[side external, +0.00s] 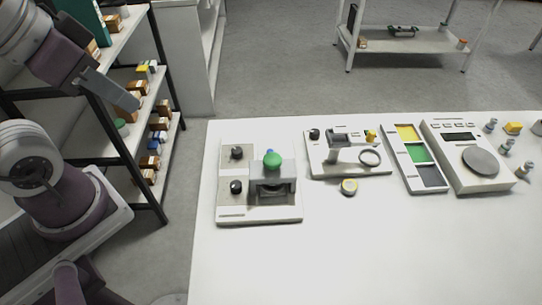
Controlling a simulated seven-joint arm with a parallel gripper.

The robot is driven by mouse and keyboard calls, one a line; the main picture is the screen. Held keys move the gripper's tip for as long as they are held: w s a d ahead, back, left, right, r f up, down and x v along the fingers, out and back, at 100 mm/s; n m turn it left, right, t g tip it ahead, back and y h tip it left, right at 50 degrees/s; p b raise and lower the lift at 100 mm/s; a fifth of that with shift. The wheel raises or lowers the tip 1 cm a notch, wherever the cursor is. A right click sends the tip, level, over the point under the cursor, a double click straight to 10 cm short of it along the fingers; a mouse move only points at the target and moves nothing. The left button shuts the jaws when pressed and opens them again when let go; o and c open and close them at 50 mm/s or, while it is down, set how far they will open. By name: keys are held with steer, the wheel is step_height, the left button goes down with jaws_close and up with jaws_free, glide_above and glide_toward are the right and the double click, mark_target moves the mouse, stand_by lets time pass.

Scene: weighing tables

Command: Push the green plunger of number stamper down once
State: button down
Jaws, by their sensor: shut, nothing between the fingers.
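The number stamper (233,210) stands on the left part of the white table, a pale box with two black knobs on its left side. Its green plunger (272,159) is a round knob on top of the grey housing, with a dark opening below it. My gripper (131,103) is at the upper left, shut and empty. It is in front of the shelf in the picture, clear of the table and well apart from the plunger.
On the white table (370,245), right of the stamper, stand a device with a ring (318,167), a small round tin (349,187), a tray with coloured compartments (439,188), a scale (462,184) and small weights (491,125). The front is clear. A loaded shelf (150,150) stands left.

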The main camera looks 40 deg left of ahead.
steer(key=w+a+m+y, duration=0.1)
steer(key=w+a+m, duration=0.1)
steer(key=w+m, duration=0.2)
steer(key=m+t+h, duration=0.2)
steer(key=m, duration=2.2)
glide_above(271, 160)
step_height(271, 160, down, 10)
step_height(271, 160, down, 9)
steer(key=shift+r, duration=0.15)
